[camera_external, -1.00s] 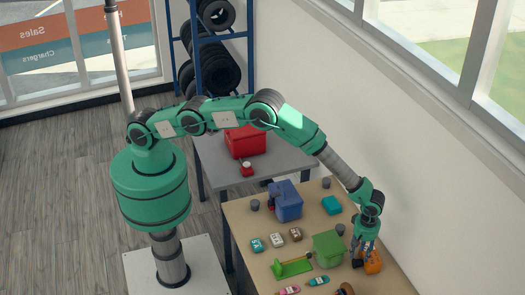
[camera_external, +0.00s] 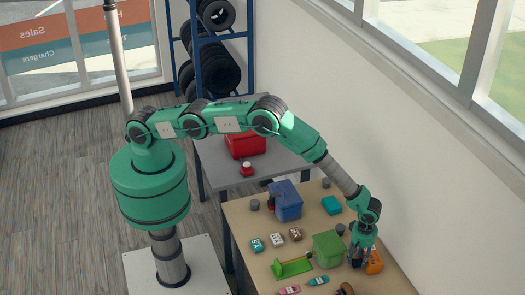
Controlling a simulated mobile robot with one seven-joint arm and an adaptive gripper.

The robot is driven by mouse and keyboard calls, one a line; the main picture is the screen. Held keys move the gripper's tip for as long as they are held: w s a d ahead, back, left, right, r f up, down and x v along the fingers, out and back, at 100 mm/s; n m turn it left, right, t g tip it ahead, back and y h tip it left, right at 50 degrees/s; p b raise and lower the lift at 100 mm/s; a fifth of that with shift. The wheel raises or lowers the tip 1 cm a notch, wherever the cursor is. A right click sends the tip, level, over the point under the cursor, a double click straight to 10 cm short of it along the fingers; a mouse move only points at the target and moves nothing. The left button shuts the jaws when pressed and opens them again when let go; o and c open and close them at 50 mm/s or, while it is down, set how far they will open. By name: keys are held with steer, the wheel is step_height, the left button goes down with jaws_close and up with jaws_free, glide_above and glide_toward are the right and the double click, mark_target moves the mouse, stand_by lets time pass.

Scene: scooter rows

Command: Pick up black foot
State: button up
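Several small dark grey-black round pieces that look like feet stand on the wooden table (camera_external: 238,222). One foot (camera_external: 255,205) is at the left edge, one foot (camera_external: 326,183) is at the back, and one foot (camera_external: 340,228) is behind the green box. My gripper (camera_external: 358,262) points down low over the right side of the table, between the green box (camera_external: 328,248) and an orange object (camera_external: 375,262). Dark parts show at its fingertips. I cannot tell whether they are fingers or a held foot, nor whether the fingers are open.
A blue bin (camera_external: 287,203) and a teal box (camera_external: 331,205) stand farther back. Several small labelled blocks (camera_external: 277,240), a green tool-like stand (camera_external: 293,267) and small coloured items (camera_external: 318,281) lie left and front. A grey table (camera_external: 205,160) holds a red box (camera_external: 245,142).

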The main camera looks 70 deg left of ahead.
mark_target(358, 261)
steer(key=shift+f, duration=0.8)
steer(key=shift+w+d+f, duration=0.1)
steer(key=c, duration=0.8)
steer(key=o, duration=0.8)
steer(key=shift+r, duration=0.2)
step_height(358, 261, up, 14)
steer(key=b, duration=0.1)
steer(key=shift+f+b, duration=0.25)
steer(key=shift+b, duration=0.05)
